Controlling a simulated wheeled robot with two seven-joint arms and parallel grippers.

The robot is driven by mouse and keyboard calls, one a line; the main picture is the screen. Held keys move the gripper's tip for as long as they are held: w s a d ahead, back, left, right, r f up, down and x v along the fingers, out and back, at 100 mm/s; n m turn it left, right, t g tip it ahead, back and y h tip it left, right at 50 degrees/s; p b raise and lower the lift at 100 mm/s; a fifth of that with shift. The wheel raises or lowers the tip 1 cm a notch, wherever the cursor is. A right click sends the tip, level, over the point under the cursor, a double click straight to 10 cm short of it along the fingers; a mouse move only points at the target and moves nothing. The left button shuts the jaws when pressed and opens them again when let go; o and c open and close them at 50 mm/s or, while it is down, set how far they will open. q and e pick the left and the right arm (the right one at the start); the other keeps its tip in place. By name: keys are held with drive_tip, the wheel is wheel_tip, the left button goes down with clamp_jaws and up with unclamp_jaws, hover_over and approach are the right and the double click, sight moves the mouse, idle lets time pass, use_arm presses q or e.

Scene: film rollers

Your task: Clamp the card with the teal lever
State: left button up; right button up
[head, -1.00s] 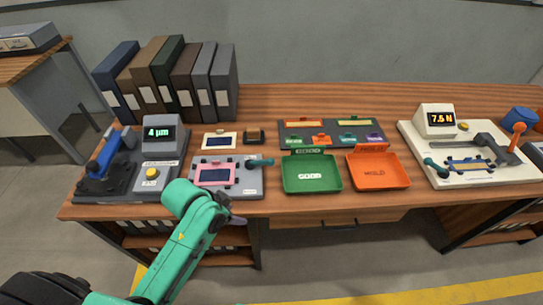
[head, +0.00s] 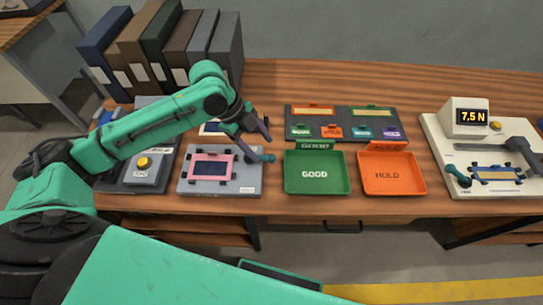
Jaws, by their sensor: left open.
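A pink-framed card (head: 206,170) with a dark blue window lies on the grey fixture (head: 248,184) at the table's front, left of centre, between small dark clips. A teal lever (head: 262,157) with a rounded knob reaches right from the fixture's right side. My left gripper (head: 256,138) is open and empty, just above and behind this lever, with its fingers pointing down toward it. I cannot tell whether they touch. My left forearm hides part of the things behind the fixture. My right gripper is not in view.
A green GOOD tray (head: 316,187) and an orange HOLD tray (head: 392,188) stand right of the fixture. A white 7.5 N device (head: 435,135) with another teal lever (head: 457,174) stands far right. A yellow-buttoned block (head: 145,172) is left. Binders (head: 160,50) stand behind.

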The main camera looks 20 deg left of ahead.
sight(270, 155)
use_arm(q)
drive_tip(key=x, duration=0.6)
drive_tip(key=shift+w+d+f, duration=0.1)
drive_tip(key=shift+w+f, duration=0.25)
drive_tip(key=shift+s+d+f, duration=0.1)
drive_tip(key=shift+d+f, duration=0.15)
drive_tip(key=shift+f, duration=0.25)
clamp_jaws()
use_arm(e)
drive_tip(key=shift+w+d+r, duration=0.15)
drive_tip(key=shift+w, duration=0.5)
